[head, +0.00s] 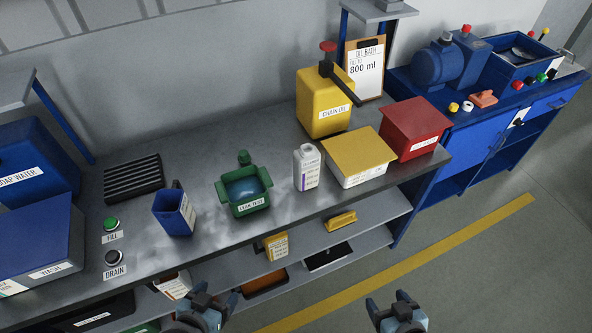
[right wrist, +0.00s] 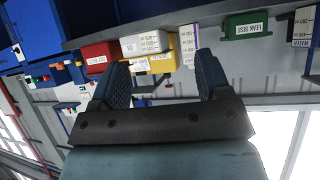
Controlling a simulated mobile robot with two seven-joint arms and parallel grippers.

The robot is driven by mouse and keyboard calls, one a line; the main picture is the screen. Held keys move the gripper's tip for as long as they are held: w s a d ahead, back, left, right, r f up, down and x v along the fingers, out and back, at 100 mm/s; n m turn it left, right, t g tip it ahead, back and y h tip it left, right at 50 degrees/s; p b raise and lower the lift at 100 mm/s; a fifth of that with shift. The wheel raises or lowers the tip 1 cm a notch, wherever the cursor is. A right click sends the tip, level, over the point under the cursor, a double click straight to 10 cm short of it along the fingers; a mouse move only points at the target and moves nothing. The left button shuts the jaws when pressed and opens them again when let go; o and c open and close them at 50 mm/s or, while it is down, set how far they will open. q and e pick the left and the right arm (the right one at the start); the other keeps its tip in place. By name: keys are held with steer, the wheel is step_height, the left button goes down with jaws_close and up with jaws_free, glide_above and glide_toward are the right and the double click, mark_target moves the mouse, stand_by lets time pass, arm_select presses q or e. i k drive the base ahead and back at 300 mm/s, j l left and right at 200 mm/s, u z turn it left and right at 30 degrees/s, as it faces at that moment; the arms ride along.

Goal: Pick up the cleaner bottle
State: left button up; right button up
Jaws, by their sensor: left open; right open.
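A white bottle (head: 307,167) with a purple-striped label stands upright on the grey bench, between the green leak test tub and the yellow-lidded box. I take it for the cleaner bottle, but its label is too small to read. It also shows in the right wrist view (right wrist: 188,45), beyond the right-hand finger. My left gripper (head: 207,305) is open and empty at the bottom of the head view, in front of the bench. My right gripper (head: 395,308) is open and empty over the floor, to the right and in front of the bottle; its spread fingers fill the right wrist view (right wrist: 163,75).
The green leak test tub (head: 243,192) and blue jug (head: 174,212) stand left of the bottle. The yellow-lidded box (head: 357,156), yellow drain oil can (head: 323,103) and red box (head: 415,128) stand to its right and behind. The bench's front edge and lower shelf (head: 366,232) lie before my grippers.

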mark_target(306, 160)
steer(key=j+u, duration=0.35)
steer(key=i+j+u, duration=0.15)
steer(key=u, duration=0.25)
